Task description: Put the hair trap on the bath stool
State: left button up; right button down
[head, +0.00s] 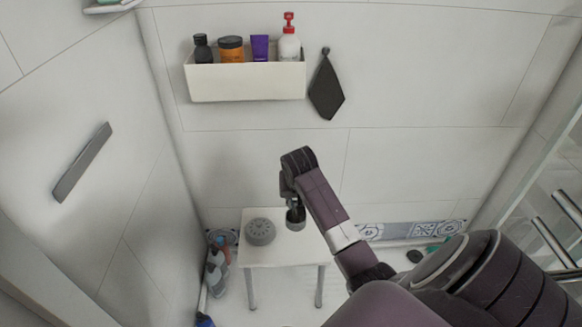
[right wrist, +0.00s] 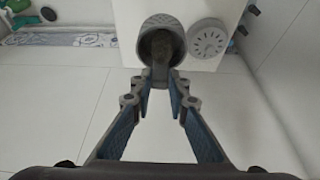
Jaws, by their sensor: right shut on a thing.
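The hair trap, a small grey cup (head: 296,224) with a dark clump inside, is in my right gripper (head: 293,200). In the right wrist view the fingertips (right wrist: 161,76) close on the near wall of the cup (right wrist: 148,25). The trap is over the right part of the white bath stool (head: 285,254); I cannot tell whether its base touches the top. A round grey slotted cover (head: 260,232) lies on the stool to the left of the trap. It also shows in the right wrist view (right wrist: 208,39). My left gripper is not in view.
Several bottles (head: 216,268) stand on the floor between the stool and the left wall. A white wall shelf (head: 246,83) holds toiletries, and a dark cloth (head: 326,91) hangs beside it. Glass and metal bars (head: 555,240) are at the right.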

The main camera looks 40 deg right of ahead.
jog(key=shift+f+b, duration=0.9)
jog(key=shift+f, duration=7.55)
jog(key=shift+f, duration=0.1)
jog(key=shift+f, duration=0.15)
jog(key=c, duration=1.8)
grip_release()
jog(key=shift+c, duration=0.2)
